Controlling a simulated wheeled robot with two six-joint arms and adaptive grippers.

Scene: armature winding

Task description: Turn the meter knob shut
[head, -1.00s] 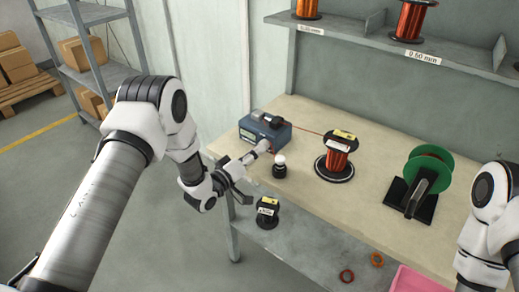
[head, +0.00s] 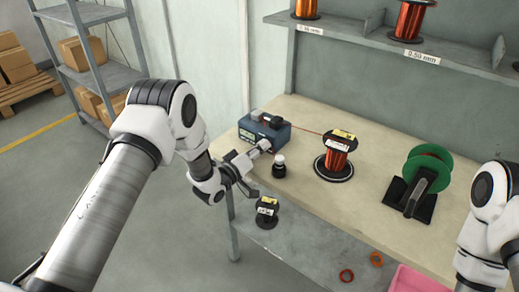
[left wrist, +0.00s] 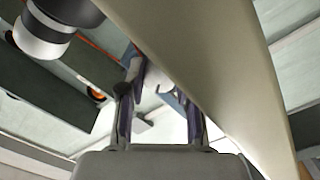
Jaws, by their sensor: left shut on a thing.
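The meter (head: 278,135) is a blue-grey box at the left back of the bench, with a dark part on top. My left gripper (head: 257,152) is at the front of the meter, its fingers reaching to the pale knob (head: 264,145) there. It is shut on the knob; the fingers cover part of it. In the left wrist view the two fingers (left wrist: 158,105) point away, and what lies between them is hard to make out. My right arm shows at the right edge of the head view, but its gripper is out of the picture.
A black piece with a white top (head: 279,168) stands close beside my left gripper. A copper wire spool (head: 336,158) and a green spool (head: 427,171) are farther right on the bench (head: 370,165). A small black spool (head: 267,212) sits below the front edge.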

